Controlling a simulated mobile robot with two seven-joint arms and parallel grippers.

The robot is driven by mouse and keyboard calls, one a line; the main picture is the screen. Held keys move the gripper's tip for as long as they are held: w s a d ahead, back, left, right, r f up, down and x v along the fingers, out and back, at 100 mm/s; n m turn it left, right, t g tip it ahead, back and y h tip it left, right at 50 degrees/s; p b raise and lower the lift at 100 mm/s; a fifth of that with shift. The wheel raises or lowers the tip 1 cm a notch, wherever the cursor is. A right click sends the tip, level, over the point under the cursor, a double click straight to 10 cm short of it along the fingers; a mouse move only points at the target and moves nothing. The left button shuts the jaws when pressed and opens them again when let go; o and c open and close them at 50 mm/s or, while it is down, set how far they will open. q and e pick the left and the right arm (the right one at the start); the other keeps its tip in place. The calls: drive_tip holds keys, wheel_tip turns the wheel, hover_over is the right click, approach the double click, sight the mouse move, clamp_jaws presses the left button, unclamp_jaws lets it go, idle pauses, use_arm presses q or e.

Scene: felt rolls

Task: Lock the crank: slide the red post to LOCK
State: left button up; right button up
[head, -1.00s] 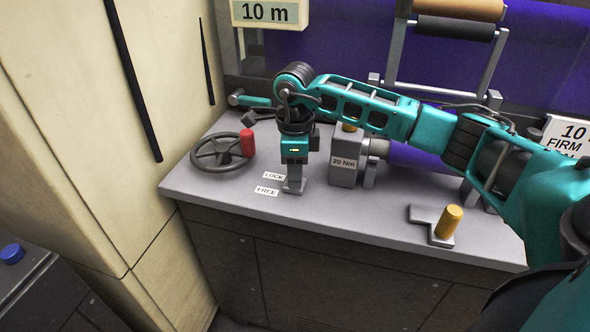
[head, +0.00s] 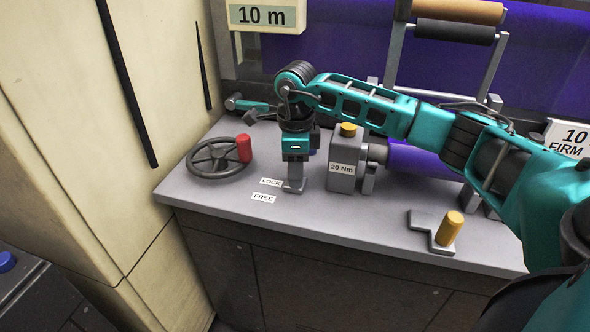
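The LOCK label (head: 271,182) and the FREE label (head: 263,198) lie on the grey bench top, LOCK farther back. My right gripper (head: 298,187) points down just right of the LOCK label, low over the bench. Its fingers are seen side-on, so I cannot tell whether they are open or hold anything. No red post shows beside the labels; the gripper may hide it. The dark crank wheel (head: 217,158) stands to the left, with an upright red cylinder (head: 244,148) on its rim. My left gripper is not in view.
A grey block marked 20 Nm (head: 342,169) with a yellow knob stands close right of the gripper. A cream cabinet (head: 110,130) borders the bench on the left. The front middle bench top is clear.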

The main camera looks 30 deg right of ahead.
drive_tip(key=o, duration=0.4)
drive_tip(key=shift+d, duration=0.1)
drive_tip(key=shift+c, duration=0.2)
wheel_tip(320, 180, up, 13)
idle(0.6)
